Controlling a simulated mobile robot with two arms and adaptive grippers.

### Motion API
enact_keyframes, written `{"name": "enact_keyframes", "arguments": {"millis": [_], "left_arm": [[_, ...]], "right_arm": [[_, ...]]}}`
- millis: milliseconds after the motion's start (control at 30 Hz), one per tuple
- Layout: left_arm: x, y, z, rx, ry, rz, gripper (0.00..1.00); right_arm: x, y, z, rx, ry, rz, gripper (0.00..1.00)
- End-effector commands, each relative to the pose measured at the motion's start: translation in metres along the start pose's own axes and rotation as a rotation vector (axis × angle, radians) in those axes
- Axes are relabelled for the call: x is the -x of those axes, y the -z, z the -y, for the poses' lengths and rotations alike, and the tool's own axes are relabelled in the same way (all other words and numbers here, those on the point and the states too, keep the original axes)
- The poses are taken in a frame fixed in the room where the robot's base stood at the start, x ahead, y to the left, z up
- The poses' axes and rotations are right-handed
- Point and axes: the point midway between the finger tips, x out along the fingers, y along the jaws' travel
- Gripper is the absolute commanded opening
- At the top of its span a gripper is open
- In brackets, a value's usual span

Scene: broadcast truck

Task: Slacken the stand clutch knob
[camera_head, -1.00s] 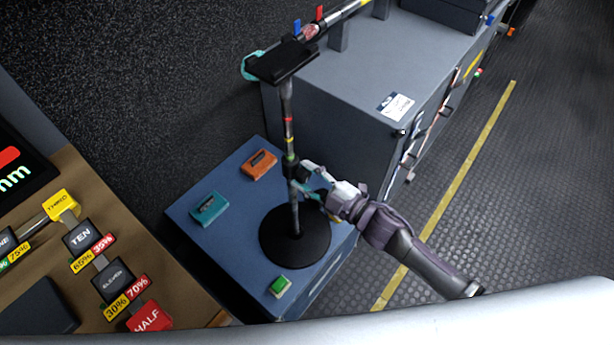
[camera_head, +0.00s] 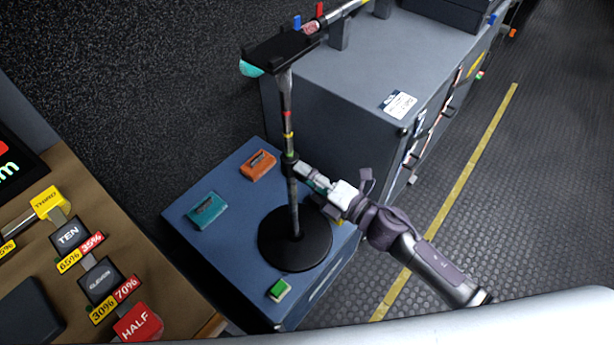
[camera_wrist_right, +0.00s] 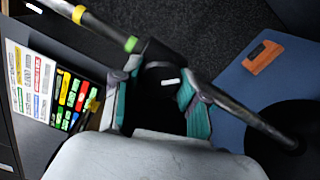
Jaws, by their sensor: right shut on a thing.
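The stand has a round black base (camera_head: 268,245) on a blue case top (camera_head: 235,240), an upright pole (camera_head: 287,105) with red, yellow and green bands, and a flat black plate (camera_head: 285,48) on top. Its dark clutch knob (camera_wrist_right: 161,76), with a white mark, sits at the collar below the green band. My right gripper (camera_head: 308,172) reaches the collar from the right. In the right wrist view its teal fingers (camera_wrist_right: 160,95) lie either side of the knob, shut on it. The fingers partly hide the knob. My left gripper is not in view.
An orange box (camera_head: 258,165), a teal box (camera_head: 205,210) and a green-topped block (camera_head: 279,291) lie on the blue case. A large grey cabinet (camera_head: 345,95) stands behind. A control desk (camera_head: 130,260) is at left. Floor at right is clear.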

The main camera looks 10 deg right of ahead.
Motion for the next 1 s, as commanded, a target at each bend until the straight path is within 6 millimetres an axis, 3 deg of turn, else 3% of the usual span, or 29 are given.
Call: {"name": "enact_keyframes", "arguments": {"millis": [500, 1000], "left_arm": [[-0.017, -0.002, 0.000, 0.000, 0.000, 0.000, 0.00], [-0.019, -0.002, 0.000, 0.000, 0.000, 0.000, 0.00]], "right_arm": [[0.000, 0.001, 0.003, 0.345, 0.002, -0.002, 0.08], [0.001, 0.001, 0.002, 0.413, 0.003, -0.002, 0.08]]}}
